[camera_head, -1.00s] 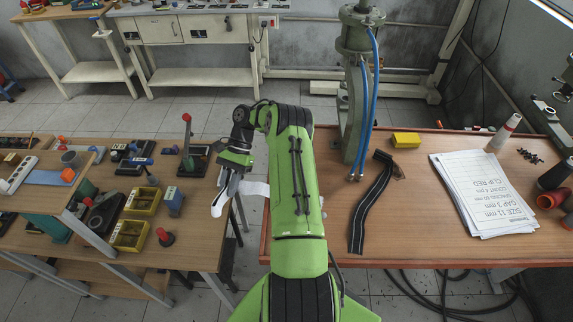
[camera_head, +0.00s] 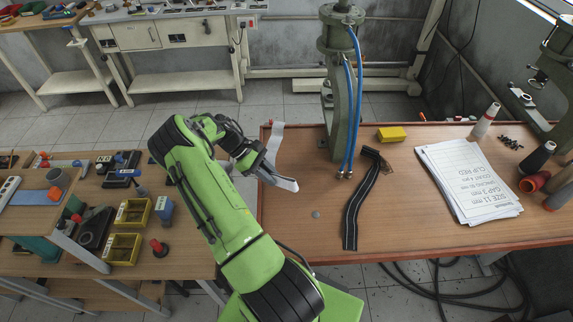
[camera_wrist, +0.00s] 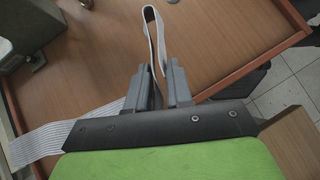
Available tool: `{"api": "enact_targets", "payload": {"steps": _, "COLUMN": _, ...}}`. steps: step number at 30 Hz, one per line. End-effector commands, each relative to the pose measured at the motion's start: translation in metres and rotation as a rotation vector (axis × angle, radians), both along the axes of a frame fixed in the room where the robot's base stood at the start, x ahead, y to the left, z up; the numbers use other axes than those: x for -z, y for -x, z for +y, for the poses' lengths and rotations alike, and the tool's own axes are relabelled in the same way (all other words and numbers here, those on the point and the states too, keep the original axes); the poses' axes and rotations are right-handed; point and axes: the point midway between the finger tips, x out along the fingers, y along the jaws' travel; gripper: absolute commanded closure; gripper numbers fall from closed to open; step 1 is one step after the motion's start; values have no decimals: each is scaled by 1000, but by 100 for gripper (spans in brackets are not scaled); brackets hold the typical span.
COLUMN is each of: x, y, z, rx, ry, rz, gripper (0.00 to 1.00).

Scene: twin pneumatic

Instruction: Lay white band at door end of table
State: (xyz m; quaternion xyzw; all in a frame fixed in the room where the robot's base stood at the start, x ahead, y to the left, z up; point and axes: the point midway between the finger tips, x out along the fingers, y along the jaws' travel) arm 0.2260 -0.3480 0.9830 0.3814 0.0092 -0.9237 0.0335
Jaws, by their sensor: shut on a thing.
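The white band (camera_head: 275,143) is pinched in my gripper (camera_head: 266,172), above the left end of the right-hand table (camera_head: 295,222). In the head view one length runs up from the fingers and a short end sticks out to the lower right. In the wrist view, my gripper (camera_wrist: 162,72) is shut on the band, with a narrow loop (camera_wrist: 150,25) rising beyond the fingertips. A wide ribbed length (camera_wrist: 65,135) trails to the left. Whether the band touches the tabletop is unclear. The fingers hide the pinched part.
A black band (camera_head: 366,200) lies on the table right of my gripper. A green press (camera_head: 341,95) with blue hoses, a yellow box (camera_head: 391,134) and papers (camera_head: 468,180) stand further right. A small grey disc (camera_head: 316,215) lies near the front. A raised rim edges the table (camera_wrist: 255,62).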

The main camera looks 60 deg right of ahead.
Motion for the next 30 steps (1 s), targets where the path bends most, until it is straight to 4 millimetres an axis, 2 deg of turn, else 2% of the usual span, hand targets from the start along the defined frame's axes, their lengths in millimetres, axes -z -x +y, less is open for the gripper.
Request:
{"api": "enact_targets", "payload": {"steps": 1, "x": -14, "y": 14, "z": -7, "rx": -86, "ry": 1, "rz": 2, "gripper": 100}}
{"api": "enact_targets", "payload": {"steps": 3, "x": -29, "y": 31, "z": -19, "rx": -197, "ry": 0, "rz": -1, "gripper": 100}}
{"api": "enact_targets", "payload": {"steps": 6, "x": -45, "y": 48, "z": -30, "rx": -308, "ry": -2, "rz": -2, "gripper": 100}}
{"api": "enact_targets", "payload": {"steps": 9, "x": -50, "y": 56, "z": -35, "rx": -364, "ry": -5, "rz": -2, "gripper": 100}}
{"api": "enact_targets", "payload": {"steps": 11, "x": -42, "y": 58, "z": -36, "rx": -375, "ry": -9, "rz": 1, "gripper": 100}}
{"api": "enact_targets", "payload": {"steps": 15, "x": -7, "y": 58, "z": -36, "rx": -375, "ry": -9, "rz": 1, "gripper": 100}}
{"api": "enact_targets", "payload": {"steps": 24, "x": 40, "y": 57, "z": -36, "rx": -374, "ry": -10, "rz": 0, "gripper": 100}}
{"api": "enact_targets", "payload": {"steps": 26, "x": 48, "y": 57, "z": -36, "rx": -373, "ry": -8, "rz": -2, "gripper": 100}}
{"api": "enact_targets", "payload": {"steps": 30, "x": 48, "y": 56, "z": -36, "rx": -373, "ry": -7, "rz": -4, "gripper": 100}}
